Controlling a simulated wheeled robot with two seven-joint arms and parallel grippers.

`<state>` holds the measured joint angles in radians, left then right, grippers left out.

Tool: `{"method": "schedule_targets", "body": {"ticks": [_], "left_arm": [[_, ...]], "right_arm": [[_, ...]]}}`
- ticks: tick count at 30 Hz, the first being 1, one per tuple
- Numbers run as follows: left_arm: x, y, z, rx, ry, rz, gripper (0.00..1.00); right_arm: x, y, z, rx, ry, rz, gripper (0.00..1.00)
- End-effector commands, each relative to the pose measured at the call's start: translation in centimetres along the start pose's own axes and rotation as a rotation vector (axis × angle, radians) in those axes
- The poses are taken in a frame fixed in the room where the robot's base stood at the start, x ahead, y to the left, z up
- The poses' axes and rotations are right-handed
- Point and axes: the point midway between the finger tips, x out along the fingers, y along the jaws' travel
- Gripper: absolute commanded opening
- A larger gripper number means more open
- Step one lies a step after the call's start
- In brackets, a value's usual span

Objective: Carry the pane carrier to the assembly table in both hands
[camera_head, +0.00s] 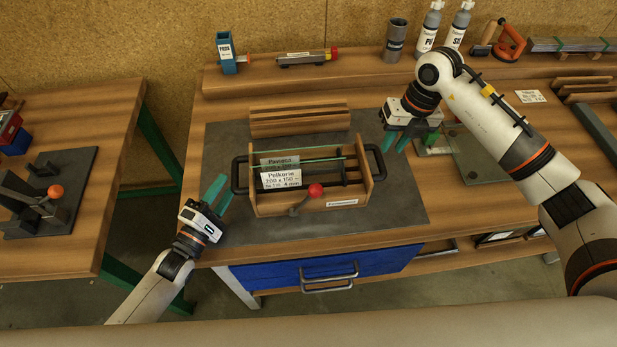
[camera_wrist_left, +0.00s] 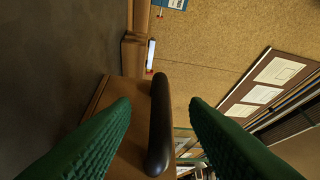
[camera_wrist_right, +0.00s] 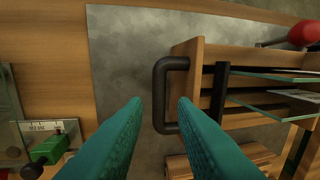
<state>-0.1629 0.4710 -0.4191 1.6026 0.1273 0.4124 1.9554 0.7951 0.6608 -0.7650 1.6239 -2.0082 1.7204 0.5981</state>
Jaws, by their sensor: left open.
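The pane carrier (camera_head: 315,203), a wooden box with glass panes and paper labels in it, stands on a dark grey mat on the wooden workbench. It has a black bar handle at each end. My left gripper (camera_head: 219,191) is open beside the left handle (camera_head: 236,175); in the left wrist view this handle (camera_wrist_left: 159,125) shows between the spread green fingers. My right gripper (camera_head: 396,141) is open near the right handle (camera_head: 380,160); in the right wrist view the handle (camera_wrist_right: 160,95) lies just ahead of the fingertips. Neither gripper visibly touches a handle.
Wooden strips (camera_head: 300,118) lie behind the carrier. A glass sheet (camera_head: 470,160) lies to its right. Bottles and tools line the back shelf.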

Motion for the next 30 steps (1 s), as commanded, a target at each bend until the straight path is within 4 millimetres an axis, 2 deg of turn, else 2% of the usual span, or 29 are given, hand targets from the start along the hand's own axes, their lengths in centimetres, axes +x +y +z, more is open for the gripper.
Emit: {"method": "schedule_targets", "body": {"ticks": [1,6,13,18,27,30], "left_arm": [[0.8,-0.1,0.0,-0.001,0.0,-0.003,0.41],[2.8,-0.1,0.0,-0.001,0.0,-0.002,0.41],[4.8,-0.1,0.0,0.0,0.0,-0.001,0.41],[5.4,0.0,0.0,-0.001,0.0,0.0,0.41],[5.4,0.0,0.0,0.0,0.0,0.0,0.41],[5.4,0.0,0.0,0.0,0.0,0.0,0.25]], "right_arm": [[1.2,0.0,0.1,0.0,-0.005,-0.001,0.25],[4.5,0.0,0.1,0.001,-0.004,0.0,0.25],[7.6,-0.1,0.0,0.0,-0.002,-0.001,0.25],[8.5,0.0,0.0,-0.001,-0.001,0.0,0.25],[8.6,0.0,0.0,-0.001,0.0,0.0,0.25],[8.6,0.0,0.0,-0.001,0.0,0.0,0.08]]}}
